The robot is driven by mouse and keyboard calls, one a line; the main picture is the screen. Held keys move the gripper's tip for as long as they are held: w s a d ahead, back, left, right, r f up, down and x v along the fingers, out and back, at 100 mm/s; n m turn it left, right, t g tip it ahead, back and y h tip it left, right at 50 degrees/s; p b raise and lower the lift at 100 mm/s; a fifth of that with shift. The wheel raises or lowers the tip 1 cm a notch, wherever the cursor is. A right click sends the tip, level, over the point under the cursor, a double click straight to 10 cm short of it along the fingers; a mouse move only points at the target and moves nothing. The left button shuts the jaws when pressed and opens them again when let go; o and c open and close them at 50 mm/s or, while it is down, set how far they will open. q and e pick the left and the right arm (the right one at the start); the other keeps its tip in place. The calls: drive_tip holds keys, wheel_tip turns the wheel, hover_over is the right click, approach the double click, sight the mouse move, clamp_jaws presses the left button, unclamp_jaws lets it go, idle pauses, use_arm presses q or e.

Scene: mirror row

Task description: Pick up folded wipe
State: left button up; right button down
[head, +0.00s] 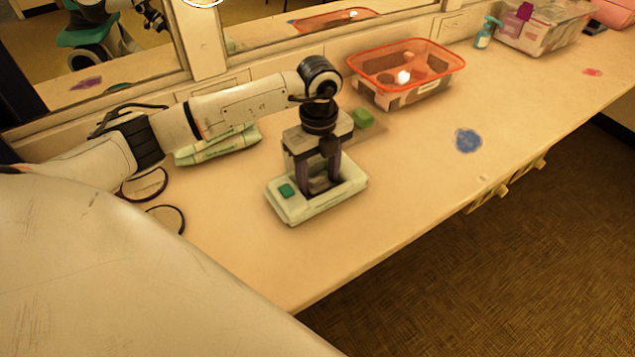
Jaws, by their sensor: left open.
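My left gripper (320,186) points straight down over a pale green-white box (318,206) on the counter. Its jaws are open, and its dark fingertips are at or just inside the recess in the box's top. A small green square (287,190) is on the box's left end. I cannot make out a folded wipe clearly; the fingers hide part of the recess. Whether the fingertips touch anything is unclear. My right gripper is not in view.
Pale green-white packs (218,146) lie behind my left arm. A green block (362,118) is behind the gripper. An orange-rimmed bin (408,90) stands by the mirror. A blue blot (468,140) lies right. Dark loops (146,184) lie at left. The counter's front middle is clear.

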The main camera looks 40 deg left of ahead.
sight(319, 180)
use_arm(q)
drive_tip(key=shift+f, duration=0.1)
drive_tip(key=shift+c, duration=0.3)
drive_tip(key=c, duration=0.7)
drive_tip(key=shift+c, duration=0.2)
wheel_tip(319, 180, up, 10)
drive_tip(key=shift+b, duration=0.35)
